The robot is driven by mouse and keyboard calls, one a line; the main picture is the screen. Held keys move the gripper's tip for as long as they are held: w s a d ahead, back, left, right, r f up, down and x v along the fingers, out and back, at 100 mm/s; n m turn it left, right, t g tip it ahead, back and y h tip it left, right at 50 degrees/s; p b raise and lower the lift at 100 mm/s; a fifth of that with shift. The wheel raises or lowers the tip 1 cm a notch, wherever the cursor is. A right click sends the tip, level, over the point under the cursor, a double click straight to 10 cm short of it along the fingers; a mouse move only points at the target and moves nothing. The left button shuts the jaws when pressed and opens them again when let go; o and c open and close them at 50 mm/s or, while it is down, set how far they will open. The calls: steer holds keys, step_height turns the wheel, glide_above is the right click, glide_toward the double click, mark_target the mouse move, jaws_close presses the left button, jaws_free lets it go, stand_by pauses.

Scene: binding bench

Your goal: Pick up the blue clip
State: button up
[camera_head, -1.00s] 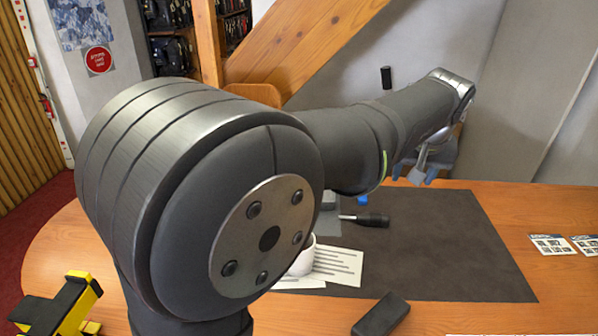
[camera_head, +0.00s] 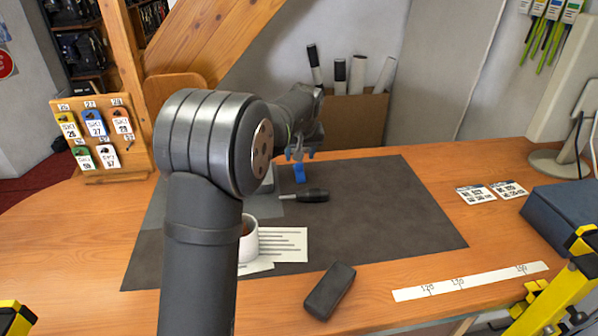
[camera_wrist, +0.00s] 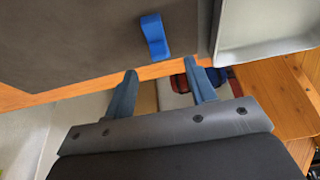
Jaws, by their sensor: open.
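The blue clip (camera_head: 299,173) lies on the dark mat (camera_head: 400,215), toward its far edge. In the wrist view the blue clip (camera_wrist: 154,36) lies on the mat near the edge, just beyond my fingertips. My gripper (camera_head: 299,154) is above the clip's area in the head view. In the wrist view my gripper (camera_wrist: 160,69) is open, its two blue fingers apart with nothing between them. The clip is apart from both fingers.
A grey tray (camera_wrist: 262,42) sits right of the clip in the wrist view. A black-handled screwdriver (camera_head: 312,195), white mug (camera_head: 248,245), printed sheets (camera_head: 290,243) and dark block (camera_head: 329,290) lie nearer. A cardboard box (camera_head: 350,122) with rolls stands behind. The mat's right side is clear.

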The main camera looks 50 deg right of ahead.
mark_target(299, 164)
steer(key=shift+x, duration=3.6)
steer(key=shift+d, duration=0.15)
steer(key=shift+c, duration=0.4)
steer(key=shift+r, duration=0.1)
steer(key=c, duration=1)
